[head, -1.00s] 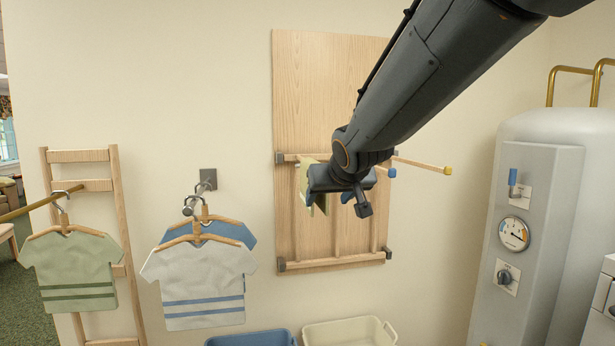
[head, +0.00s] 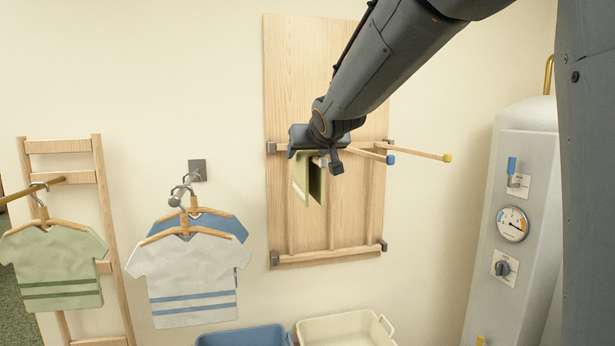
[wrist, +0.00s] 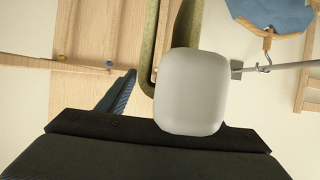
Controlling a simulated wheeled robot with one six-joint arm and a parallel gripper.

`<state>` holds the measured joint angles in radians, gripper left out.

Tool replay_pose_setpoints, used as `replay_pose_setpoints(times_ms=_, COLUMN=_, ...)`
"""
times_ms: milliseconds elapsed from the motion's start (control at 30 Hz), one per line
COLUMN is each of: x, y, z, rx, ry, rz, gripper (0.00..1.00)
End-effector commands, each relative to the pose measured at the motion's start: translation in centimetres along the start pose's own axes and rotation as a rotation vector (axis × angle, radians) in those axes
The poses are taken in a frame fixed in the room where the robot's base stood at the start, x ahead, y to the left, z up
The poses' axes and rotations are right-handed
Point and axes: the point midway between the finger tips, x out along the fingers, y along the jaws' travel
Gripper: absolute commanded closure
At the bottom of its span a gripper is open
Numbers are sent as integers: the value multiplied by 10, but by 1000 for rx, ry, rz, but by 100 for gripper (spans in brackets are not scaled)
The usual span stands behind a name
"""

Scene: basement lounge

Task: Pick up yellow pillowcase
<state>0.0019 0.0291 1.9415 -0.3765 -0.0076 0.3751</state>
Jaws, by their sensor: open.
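A yellowish-green cloth, which fits the yellow pillowcase (head: 301,180), hangs folded over a wooden peg on the wall rack in the head view. Its far half looks dark olive in shade. My gripper (head: 319,158) is at the top of this cloth and hides the fold and most of its peg. In the wrist view the cloth (wrist: 148,45) shows as an olive strip around the end of the peg, between a dark blue finger and a large pale grey pad. My gripper is open, with the jaws apart. Whether either finger touches the cloth is unclear.
Two bare pegs, blue-tipped (head: 389,159) and yellow-tipped (head: 447,158), stick out to the right. Shirts on hangers (head: 190,280) hang at left. A blue bin (head: 245,337) and a cream bin (head: 345,328) stand below. A grey tank (head: 515,190) is at right.

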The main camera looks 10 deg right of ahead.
Motion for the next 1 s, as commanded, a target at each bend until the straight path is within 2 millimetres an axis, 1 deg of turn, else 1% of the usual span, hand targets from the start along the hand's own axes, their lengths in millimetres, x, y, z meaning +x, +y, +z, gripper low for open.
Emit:
replay_pose_setpoints(times_ms=200, x=1, y=1, z=0, rx=1, ry=0, rz=1, gripper=41)
replay_pose_setpoints(times_ms=233, x=1, y=1, z=0, rx=1, ry=0, rz=1, gripper=42)
replay_pose_setpoints(times_ms=467, x=1, y=1, z=0, rx=1, ry=0, rz=1, gripper=81)
replay_pose_setpoints(times_ms=500, x=1, y=1, z=0, rx=1, ry=0, rz=1, gripper=88)
replay_pose_setpoints(times_ms=567, x=1, y=1, z=0, rx=1, ry=0, rz=1, gripper=98)
replay_pose_setpoints(times_ms=867, x=0, y=1, z=-2, rx=1, ry=1, rz=1, gripper=99)
replay_pose_setpoints(times_ms=1000, x=-2, y=1, z=-6, rx=1, ry=1, rz=1, gripper=99)
